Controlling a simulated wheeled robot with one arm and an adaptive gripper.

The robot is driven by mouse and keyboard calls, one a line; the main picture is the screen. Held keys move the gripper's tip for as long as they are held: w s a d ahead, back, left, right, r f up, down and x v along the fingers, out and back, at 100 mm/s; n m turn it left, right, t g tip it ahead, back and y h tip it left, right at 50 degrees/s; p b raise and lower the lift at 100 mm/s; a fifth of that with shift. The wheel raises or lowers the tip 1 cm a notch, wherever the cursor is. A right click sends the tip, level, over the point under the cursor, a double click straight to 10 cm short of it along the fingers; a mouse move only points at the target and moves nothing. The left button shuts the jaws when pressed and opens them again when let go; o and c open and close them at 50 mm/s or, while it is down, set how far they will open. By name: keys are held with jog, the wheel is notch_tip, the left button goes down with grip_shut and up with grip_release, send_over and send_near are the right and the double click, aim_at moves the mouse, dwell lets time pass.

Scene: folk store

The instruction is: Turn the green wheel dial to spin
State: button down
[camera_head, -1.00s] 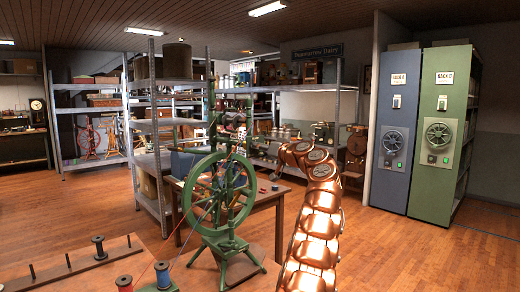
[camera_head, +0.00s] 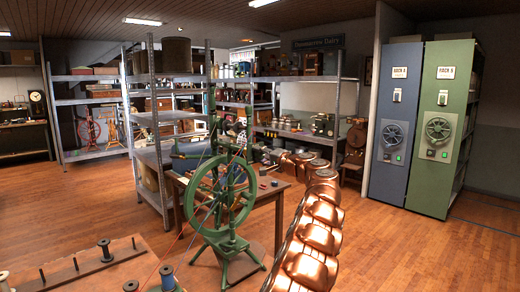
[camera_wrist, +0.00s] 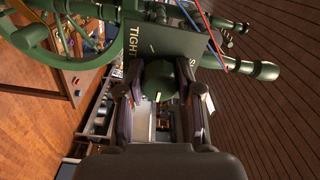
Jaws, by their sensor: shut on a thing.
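A green spinning wheel (camera_head: 194,190) with spokes stands on splayed legs in the head view. In the wrist view its large rim (camera_wrist: 35,42) shows at the upper left. A dark green plate (camera_wrist: 150,40) there reads "TIGHT", with more lettering partly hidden. A round green dial (camera_wrist: 158,77) with a pale mark sits in front of the plate. My gripper (camera_wrist: 160,92) is closed around the dial, one finger on each side. The dial's lower part and exact contact are hard to see. In the head view my gripper is hard to make out among the clutter behind the wheel.
A wooden bench (camera_head: 75,285) with spools and pegs is at the front left. Red and blue threads (camera_wrist: 212,35) run close by the plate. A table (camera_head: 265,192) and metal shelves (camera_head: 160,133) stand behind the wheel. Floor at the right is clear, before blue and green racks (camera_head: 432,190).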

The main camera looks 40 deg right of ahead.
jog(key=m+p, duration=0.2)
jog(key=shift+r+m, duration=0.2)
jog(key=shift+m, duration=0.2)
jog(key=shift+f+m+p, duration=0.1)
jog(key=shift+m+p, duration=1.2)
jog(key=shift+m, duration=0.2)
jog(key=c, duration=0.7)
grip_release()
jog(key=shift+f, duration=0.1)
jog(key=shift+c, duration=0.2)
jog(key=s, duration=1.2)
